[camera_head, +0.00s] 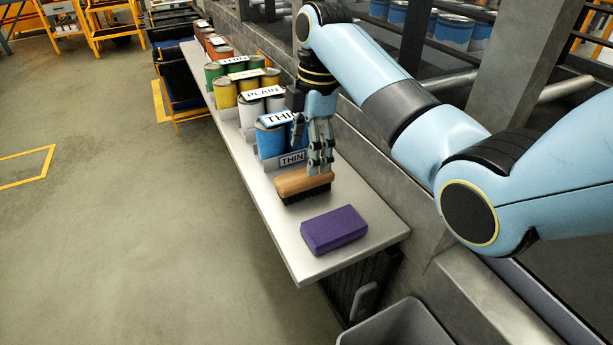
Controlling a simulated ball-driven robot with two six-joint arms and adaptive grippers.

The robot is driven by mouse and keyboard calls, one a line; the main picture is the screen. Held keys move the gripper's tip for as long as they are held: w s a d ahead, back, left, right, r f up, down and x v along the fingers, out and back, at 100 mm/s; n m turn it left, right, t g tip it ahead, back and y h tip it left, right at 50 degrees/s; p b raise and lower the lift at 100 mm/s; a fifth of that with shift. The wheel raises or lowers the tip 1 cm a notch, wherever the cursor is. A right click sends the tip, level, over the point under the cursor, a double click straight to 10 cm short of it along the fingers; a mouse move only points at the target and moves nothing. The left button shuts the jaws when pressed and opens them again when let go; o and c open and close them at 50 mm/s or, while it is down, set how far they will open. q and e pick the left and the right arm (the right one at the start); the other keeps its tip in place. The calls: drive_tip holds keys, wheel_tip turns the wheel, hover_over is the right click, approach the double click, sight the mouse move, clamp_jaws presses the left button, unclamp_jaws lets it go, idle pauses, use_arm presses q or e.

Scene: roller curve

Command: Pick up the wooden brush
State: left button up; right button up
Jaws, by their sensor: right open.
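The wooden brush (300,183) lies on the metal shelf, with its tan wooden back up and its dark bristles down. My right gripper (319,171) points down over the right part of the brush, with its fingertips at or just above the wooden back. The gripper is open. I cannot tell whether the fingertips touch the brush, and they hide a small part of it. My left gripper is not in view.
A purple block (334,230) lies in front of the brush on the shelf (290,240). Behind the brush stand blue cans (270,140) with a THIN label, then white, yellow and green ones. A grey bin (405,325) is at the bottom.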

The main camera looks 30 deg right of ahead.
sight(304, 175)
drive_tip(key=shift+f, duration=0.5)
drive_tip(key=shift+w+f, duration=0.1)
drive_tip(key=shift+f, duration=0.25)
drive_tip(key=f, duration=0.4)
drive_tip(key=shift+a+f, duration=0.3)
drive_tip(key=shift+a, duration=0.05)
drive_tip(key=shift+f, duration=0.25)
drive_tip(key=c, duration=0.6)
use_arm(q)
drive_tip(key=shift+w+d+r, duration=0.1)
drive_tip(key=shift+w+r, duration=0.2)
use_arm(e)
drive_tip(key=c, duration=0.7)
